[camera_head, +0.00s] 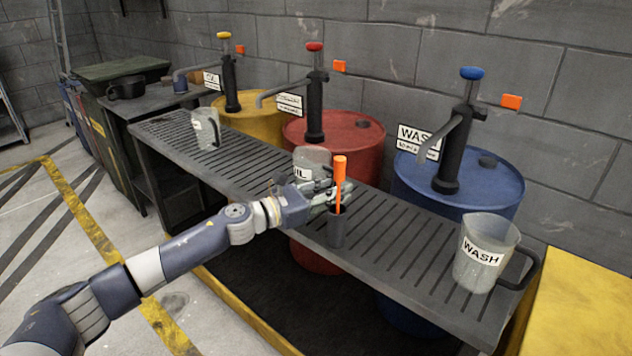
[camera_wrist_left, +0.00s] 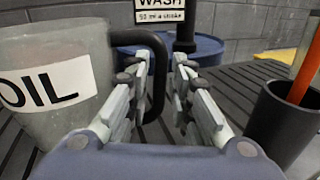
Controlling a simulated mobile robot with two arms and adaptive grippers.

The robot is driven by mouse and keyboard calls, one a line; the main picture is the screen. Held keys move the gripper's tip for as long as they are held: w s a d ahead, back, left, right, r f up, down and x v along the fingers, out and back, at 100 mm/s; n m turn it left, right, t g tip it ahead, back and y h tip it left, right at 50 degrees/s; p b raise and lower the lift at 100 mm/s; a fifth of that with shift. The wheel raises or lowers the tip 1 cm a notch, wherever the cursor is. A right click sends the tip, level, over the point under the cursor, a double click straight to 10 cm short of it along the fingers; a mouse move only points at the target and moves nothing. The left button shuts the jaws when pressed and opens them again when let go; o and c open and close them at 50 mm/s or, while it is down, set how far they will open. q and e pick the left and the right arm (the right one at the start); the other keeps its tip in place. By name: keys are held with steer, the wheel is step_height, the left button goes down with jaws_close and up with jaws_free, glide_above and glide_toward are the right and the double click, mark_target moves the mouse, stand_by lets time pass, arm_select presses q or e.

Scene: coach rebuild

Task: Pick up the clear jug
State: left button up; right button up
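Three see-through grey jugs stand on the slatted bench. The OIL jug (camera_head: 312,157) is in the middle, partly hidden behind my left gripper; it fills the left of the left wrist view (camera_wrist_left: 50,90). The WASH jug (camera_head: 486,252) stands at the right end, its dark handle to the right. A third jug (camera_head: 205,128) stands at the far left, its label unreadable. My left gripper (camera_head: 328,190) is open beside the OIL jug. In the left wrist view its fingers (camera_wrist_left: 166,75) stand either side of the jug's dark handle (camera_wrist_left: 155,105); contact cannot be told. My right gripper is out of view.
A dark cup (camera_head: 337,230) with an orange stick (camera_head: 340,170) stands close beside my left gripper. Yellow (camera_head: 258,118), red (camera_head: 357,140) and blue (camera_head: 455,190) drums with pumps stand behind the slatted bench (camera_head: 400,245). The bench is clear between the cup and WASH jug.

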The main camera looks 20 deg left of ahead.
arm_select(q)
jaws_close()
